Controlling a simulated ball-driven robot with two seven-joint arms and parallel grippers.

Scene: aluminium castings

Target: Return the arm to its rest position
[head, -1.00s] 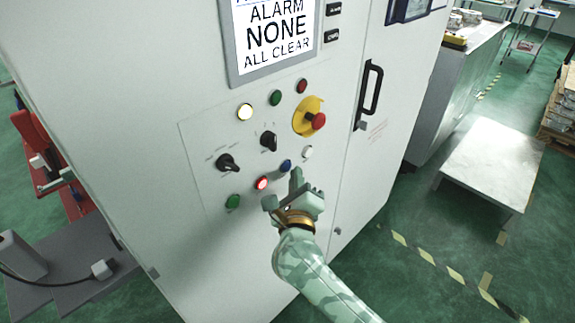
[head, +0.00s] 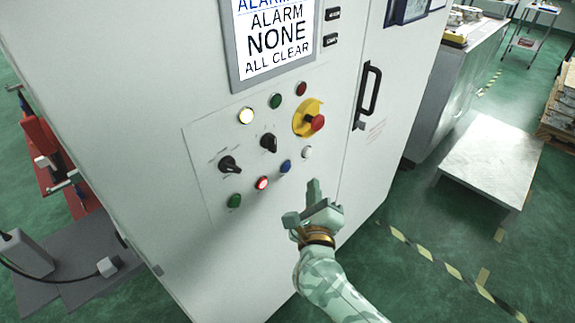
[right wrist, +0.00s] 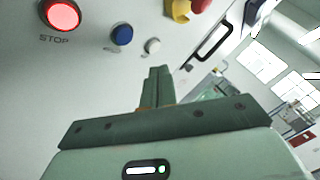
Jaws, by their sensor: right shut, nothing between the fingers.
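My right gripper (head: 314,190) is shut and empty, in front of the lower right of the control panel (head: 215,205) on the white cabinet. In the head view it is below and right of the blue button (head: 285,166), apart from it. In the right wrist view the shut fingers (right wrist: 156,85) point up toward the cabinet face, below the blue button (right wrist: 121,34) and white button (right wrist: 153,46). The lit red STOP button (right wrist: 62,14) is at the upper left there. My left gripper is not in view.
The cabinet screen (head: 272,40) reads "ALARM NONE ALL CLEAR". A yellow and red emergency stop (head: 317,123) and black door handle (head: 370,90) stick out above my gripper. A low grey table (head: 490,165) stands at right. Green floor (head: 420,280) is open at lower right.

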